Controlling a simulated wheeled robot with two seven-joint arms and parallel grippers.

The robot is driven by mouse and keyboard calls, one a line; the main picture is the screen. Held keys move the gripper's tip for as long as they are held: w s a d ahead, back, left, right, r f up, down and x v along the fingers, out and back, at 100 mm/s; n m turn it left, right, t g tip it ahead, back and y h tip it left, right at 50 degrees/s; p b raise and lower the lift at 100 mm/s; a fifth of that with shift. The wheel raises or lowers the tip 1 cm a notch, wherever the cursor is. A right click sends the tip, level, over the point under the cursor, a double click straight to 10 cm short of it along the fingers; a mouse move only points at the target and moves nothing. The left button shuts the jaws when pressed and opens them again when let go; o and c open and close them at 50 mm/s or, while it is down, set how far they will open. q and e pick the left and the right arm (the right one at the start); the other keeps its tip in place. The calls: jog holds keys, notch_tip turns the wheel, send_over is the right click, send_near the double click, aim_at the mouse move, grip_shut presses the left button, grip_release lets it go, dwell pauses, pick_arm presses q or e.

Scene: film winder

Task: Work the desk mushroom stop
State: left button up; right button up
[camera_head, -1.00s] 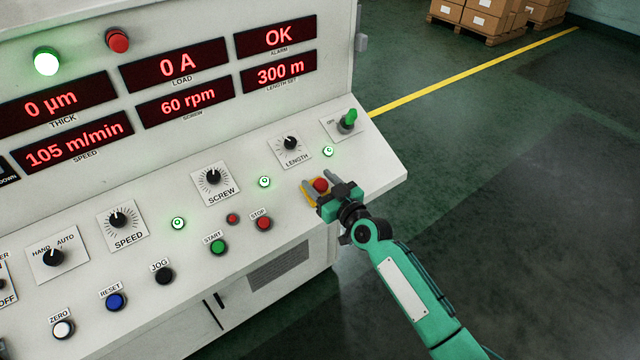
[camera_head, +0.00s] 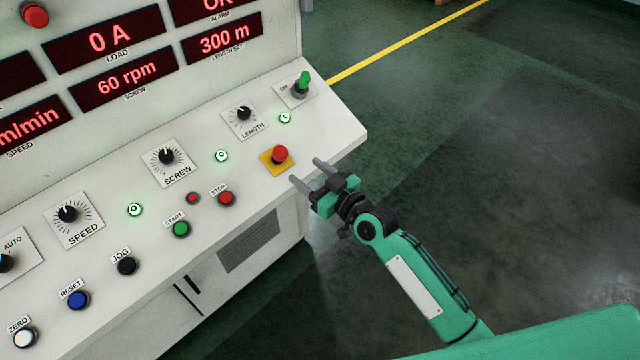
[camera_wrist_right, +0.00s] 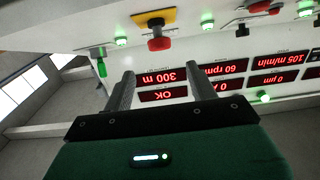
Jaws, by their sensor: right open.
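The mushroom stop (camera_head: 280,154) is a red button on a yellow square plate (camera_head: 268,166) near the front right of the sloped desk. It also shows upside down in the right wrist view (camera_wrist_right: 159,42), beyond the fingers. My right gripper (camera_head: 306,172) is open and empty. Its two grey fingers point toward the button from just off the desk's front edge, with a gap between them and the button. My left gripper is not in view.
Close by on the desk are the LENGTH knob (camera_head: 243,114), a green switch (camera_head: 303,84), the red STOP button (camera_head: 226,198) and the green START button (camera_head: 181,228). Lit displays (camera_head: 223,40) stand behind. Open floor lies right of the desk.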

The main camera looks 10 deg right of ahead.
jog(key=shift+b+v, duration=0.3)
jog(key=shift+v, duration=1.3)
